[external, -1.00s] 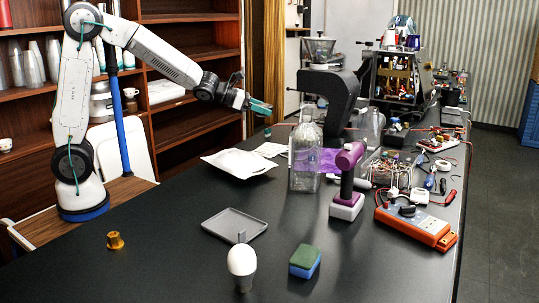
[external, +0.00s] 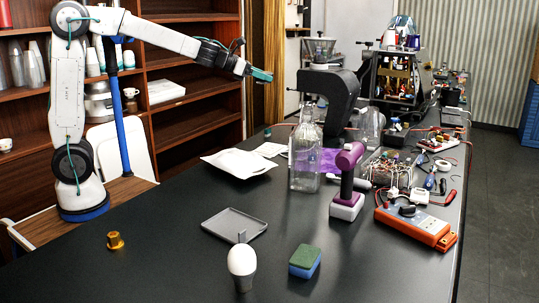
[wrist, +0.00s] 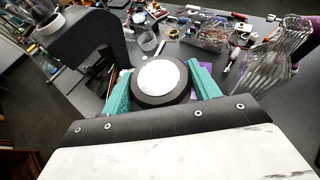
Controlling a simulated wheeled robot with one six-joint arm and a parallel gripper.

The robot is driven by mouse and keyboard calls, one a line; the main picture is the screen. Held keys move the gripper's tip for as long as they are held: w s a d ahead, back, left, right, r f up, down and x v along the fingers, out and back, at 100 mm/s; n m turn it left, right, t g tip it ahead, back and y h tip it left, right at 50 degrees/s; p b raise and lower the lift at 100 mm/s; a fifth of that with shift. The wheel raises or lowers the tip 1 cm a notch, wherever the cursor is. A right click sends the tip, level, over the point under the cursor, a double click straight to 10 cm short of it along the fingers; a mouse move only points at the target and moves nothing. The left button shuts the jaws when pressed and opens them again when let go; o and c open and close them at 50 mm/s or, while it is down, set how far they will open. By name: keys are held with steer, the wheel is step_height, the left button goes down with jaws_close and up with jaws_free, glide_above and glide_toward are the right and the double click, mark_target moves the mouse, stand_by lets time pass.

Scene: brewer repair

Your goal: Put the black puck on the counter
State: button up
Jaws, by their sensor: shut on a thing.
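The black puck (wrist: 160,80) is a round black disc with a white round face, seen in the wrist view. My gripper (wrist: 158,70) is shut on it, with one teal finger on each side. In the external view my gripper (external: 262,75) is raised above the far left part of the counter, left of the grinder; the puck cannot be made out clearly there. The counter (external: 300,215) is a long dark top below my gripper.
A black grinder (external: 340,90) stands right of my gripper, with a tall glass bottle (external: 304,160) in front. A white packet (external: 238,163), a grey tray (external: 233,224), a bulb (external: 242,262) and a sponge (external: 304,261) lie nearer. Tools crowd the right edge. The counter's middle has bare patches.

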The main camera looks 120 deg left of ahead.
steer(key=s+a+n+g+y, duration=0.2)
steer(key=s+a+n+g, duration=0.25)
steer(key=s, duration=0.35)
steer(key=s+a+n+g+y, duration=0.3)
steer(key=s+a+n+g, duration=0.15)
steer(key=s, duration=0.45)
steer(key=f, duration=1.5)
steer(key=w+f, duration=0.1)
steer(key=f, duration=0.7)
steer(key=shift+d+f, duration=0.15)
steer(key=shift+d, duration=0.2)
glide_above(276, 140)
steer(key=shift+w+f, duration=0.2)
steer(key=shift+f, duration=0.65)
steer(key=shift+d+f, duration=0.1)
steer(key=shift+f, duration=1.65)
steer(key=shift+f, duration=0.2)
steer(key=o, duration=0.9)
steer(key=shift+s, duration=0.1)
